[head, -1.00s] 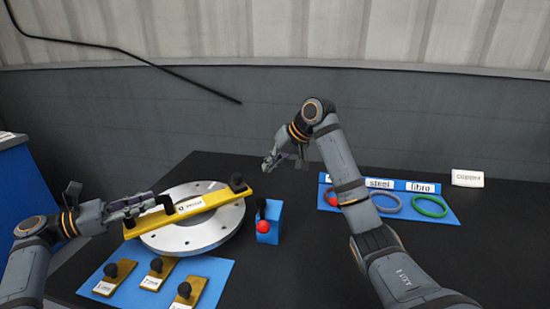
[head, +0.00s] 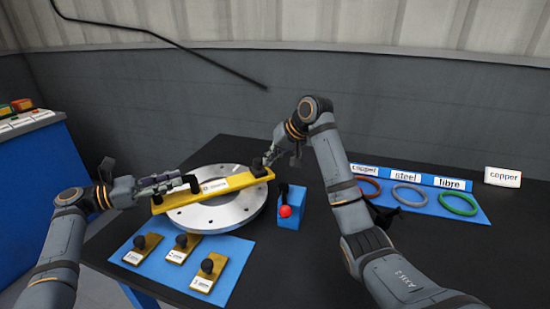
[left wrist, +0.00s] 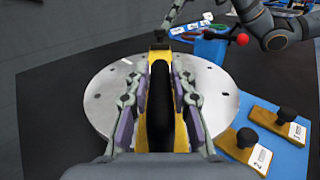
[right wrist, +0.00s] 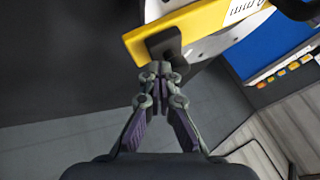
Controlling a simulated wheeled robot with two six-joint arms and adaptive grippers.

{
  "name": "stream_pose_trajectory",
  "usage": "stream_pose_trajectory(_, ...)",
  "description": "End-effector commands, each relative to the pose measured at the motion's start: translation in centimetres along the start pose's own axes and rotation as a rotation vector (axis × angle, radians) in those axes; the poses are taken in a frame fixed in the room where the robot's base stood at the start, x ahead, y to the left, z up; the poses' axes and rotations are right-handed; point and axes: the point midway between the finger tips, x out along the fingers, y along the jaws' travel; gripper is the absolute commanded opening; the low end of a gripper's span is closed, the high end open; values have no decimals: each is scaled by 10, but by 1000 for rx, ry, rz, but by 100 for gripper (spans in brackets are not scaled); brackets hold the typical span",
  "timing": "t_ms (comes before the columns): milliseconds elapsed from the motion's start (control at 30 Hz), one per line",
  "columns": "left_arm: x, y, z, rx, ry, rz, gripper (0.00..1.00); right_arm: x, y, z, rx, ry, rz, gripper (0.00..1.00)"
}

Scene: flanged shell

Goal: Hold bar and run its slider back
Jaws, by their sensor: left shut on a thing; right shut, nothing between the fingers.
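The yellow bar (head: 222,187) lies across the silver flanged disc (head: 240,207), with a white label on top. My left gripper (head: 182,183) is shut on the black handle (left wrist: 160,110) at the bar's left end; in the left wrist view its fingers lie on both sides of it. The slider looks to be the black block (head: 258,168) near the bar's right end, which also shows in the right wrist view (right wrist: 163,44). My right gripper (head: 268,159) is shut and empty right beside that block; in the right wrist view its fingertips (right wrist: 160,68) are at the block's edge, contact unclear.
A blue box (head: 288,207) with a red ball knob stands right of the disc. A blue mat (head: 150,277) with several small yellow knobbed plates lies in front. At the right, a blue board (head: 440,213) holds rings labelled copper, steel and fibre; a copper card (head: 502,177) stands behind.

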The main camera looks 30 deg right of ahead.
Motion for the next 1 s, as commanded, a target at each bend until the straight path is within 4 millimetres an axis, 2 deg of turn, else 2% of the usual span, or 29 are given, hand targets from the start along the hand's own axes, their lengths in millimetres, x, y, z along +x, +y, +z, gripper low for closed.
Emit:
stream_pose_trajectory(33, 1, 0, 0, 0, 0, -1, 0, 4, -13, 5, -3, -4, -8, 0)
stream_pose_trajectory(133, 1, 0, 0, 0, 0, -1, 0, 10, -31, 12, -4, -4, -8, 0)
stream_pose_trajectory(333, 1, 0, 0, 0, 0, -2, 0, 15, -46, 19, -1, -3, -5, 0)
stream_pose_trajectory(633, 1, 0, 0, 0, 0, -2, 0, 14, -46, 18, 0, -2, -4, 0)
stream_pose_trajectory(767, 1, 0, 0, 0, 0, -2, 0, 10, -35, 18, 1, -1, 1, 0)
stream_pose_trajectory(900, 1, 0, 0, 0, -1, -2, 0, -5, -6, 18, 1, 0, 5, 0)
stream_pose_trajectory(1000, 1, 0, 0, 0, 0, -2, 0, -34, -10, 17, -3, 4, -1, 0)
